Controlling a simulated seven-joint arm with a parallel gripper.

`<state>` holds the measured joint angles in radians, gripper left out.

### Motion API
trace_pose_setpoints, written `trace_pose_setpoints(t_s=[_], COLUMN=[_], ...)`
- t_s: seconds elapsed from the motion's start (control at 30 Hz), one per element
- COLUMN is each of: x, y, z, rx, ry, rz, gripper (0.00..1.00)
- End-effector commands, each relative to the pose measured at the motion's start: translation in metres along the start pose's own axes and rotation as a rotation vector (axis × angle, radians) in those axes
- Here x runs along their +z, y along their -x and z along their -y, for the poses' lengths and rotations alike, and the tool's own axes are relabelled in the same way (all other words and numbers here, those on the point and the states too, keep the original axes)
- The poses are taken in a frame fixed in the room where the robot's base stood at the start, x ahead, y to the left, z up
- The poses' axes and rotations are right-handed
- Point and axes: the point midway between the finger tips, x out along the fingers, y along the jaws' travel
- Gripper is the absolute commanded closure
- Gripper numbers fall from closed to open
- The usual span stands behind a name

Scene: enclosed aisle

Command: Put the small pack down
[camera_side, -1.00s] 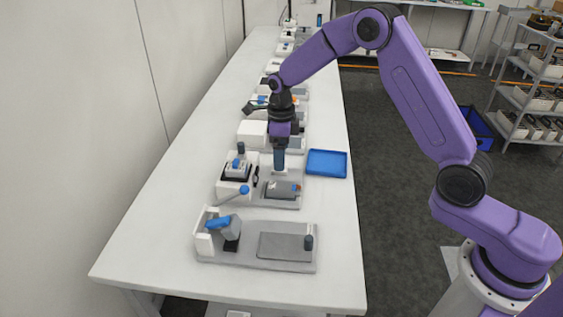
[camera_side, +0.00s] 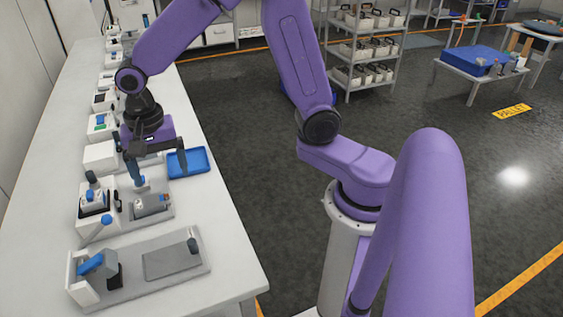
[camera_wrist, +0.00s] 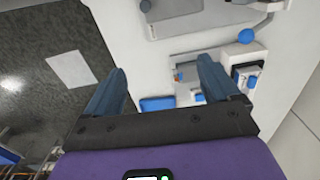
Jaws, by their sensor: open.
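What looks like the small pack (camera_side: 150,205) is a grey block with an orange and blue end. It lies on the grey plate of the middle fixture in the side view. In the wrist view an orange and blue bit of it (camera_wrist: 180,76) shows between the fingers, partly hidden. My gripper (camera_side: 159,167) is above and behind the pack in the side view, fingers wide apart and pointing down. In the wrist view my gripper (camera_wrist: 160,82) is open, with nothing held between the fingers.
A blue tray (camera_side: 188,163) lies right of the gripper, near the bench edge. A white holder with a blue-topped part (camera_side: 95,198) stands left of the pack. A nearer fixture (camera_side: 172,262) has a flat grey plate. Several more fixtures line the bench behind.

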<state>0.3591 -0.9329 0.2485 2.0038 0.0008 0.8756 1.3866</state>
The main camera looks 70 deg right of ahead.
Motion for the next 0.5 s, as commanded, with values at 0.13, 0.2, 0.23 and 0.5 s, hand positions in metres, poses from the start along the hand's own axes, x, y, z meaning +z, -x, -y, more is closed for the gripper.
trace_pose_setpoints(t_s=[0.13,0.2,0.23,0.5], x=[0.031,0.044,0.049,0.087], y=[0.013,0.018,0.019,0.028], z=[-0.040,-0.059,-0.068,-0.152], rx=[-0.006,-0.008,-0.008,-0.017], ry=[0.380,0.560,0.638,1.331], rz=[0.000,0.000,0.000,-0.002], gripper=[0.11,0.11,0.11,0.11])
